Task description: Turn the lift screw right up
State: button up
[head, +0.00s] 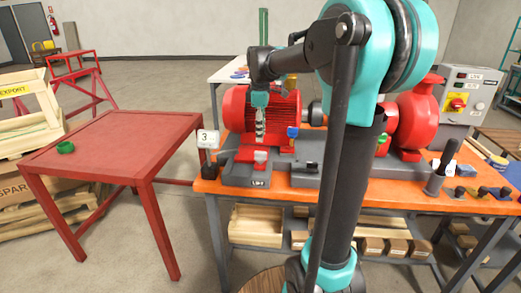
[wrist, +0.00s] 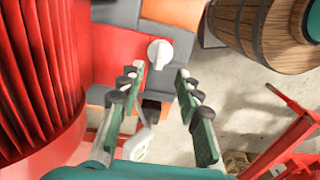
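The LIFT label (head: 258,183) is on the front of the grey skid base, below the red motor (head: 262,112).
The motor's red ribs (wrist: 40,80) stand close on the left in the wrist view. A number 3 card (head: 208,139) stands at the orange bench's left corner. A barrel (wrist: 265,30) is at upper right.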

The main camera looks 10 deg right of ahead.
aim_at(260, 152)
notch_tip(260, 152, down, 7)
jog(key=shift+f, duration=0.15)
dwell(0.4)
grip_shut()
